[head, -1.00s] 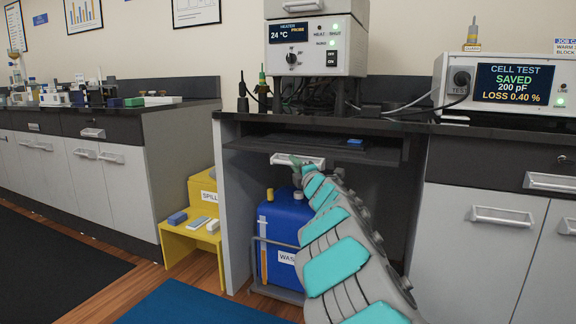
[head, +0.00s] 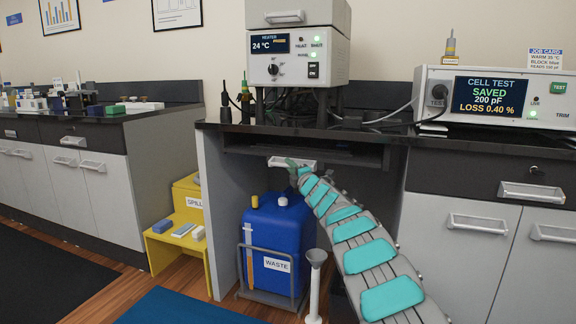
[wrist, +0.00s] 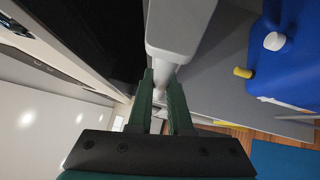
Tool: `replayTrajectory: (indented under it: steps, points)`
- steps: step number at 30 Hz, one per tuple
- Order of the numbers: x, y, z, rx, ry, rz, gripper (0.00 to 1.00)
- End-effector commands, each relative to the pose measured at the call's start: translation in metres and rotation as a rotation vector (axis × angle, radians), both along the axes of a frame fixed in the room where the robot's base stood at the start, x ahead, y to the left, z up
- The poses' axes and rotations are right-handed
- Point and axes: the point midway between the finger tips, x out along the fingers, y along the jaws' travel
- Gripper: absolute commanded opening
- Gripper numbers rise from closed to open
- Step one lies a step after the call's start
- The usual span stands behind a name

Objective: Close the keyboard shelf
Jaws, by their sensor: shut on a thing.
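The dark keyboard shelf (head: 345,157) sits under the black worktop, mostly tucked in, with its front edge close below the worktop's edge. Its light handle (head: 281,161) is on the front; the handle also fills the top middle of the wrist view (wrist: 180,25). My gripper (head: 299,168) is at the right part of this handle. In the wrist view, the two green fingers of my gripper (wrist: 160,95) are shut on the handle's bar. What lies on the shelf is in shadow and hard to make out.
A blue waste container (head: 270,235) stands in a grey frame below the shelf, with a white funnel-topped stand (head: 315,275) beside it. A yellow step (head: 180,240) is at the left. The heater unit (head: 300,60) and cell tester (head: 495,95) stand on the worktop.

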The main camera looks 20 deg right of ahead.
Motion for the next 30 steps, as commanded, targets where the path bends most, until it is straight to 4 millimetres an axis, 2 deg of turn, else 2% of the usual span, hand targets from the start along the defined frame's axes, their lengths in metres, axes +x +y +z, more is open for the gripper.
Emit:
replayTrajectory:
  steps: [4,5,12,23,30]
  points:
    - [0.000,0.001,-0.002,0.000,0.002,0.001,0.00]
    - [0.000,0.001,-0.002,0.000,0.002,0.001,0.21]
    - [-0.001,0.001,-0.001,0.000,0.002,0.001,0.47]
    - [-0.003,0.001,-0.001,-0.001,0.002,0.001,0.47]
    - [-0.020,-0.002,-0.005,-0.003,0.005,0.000,0.47]
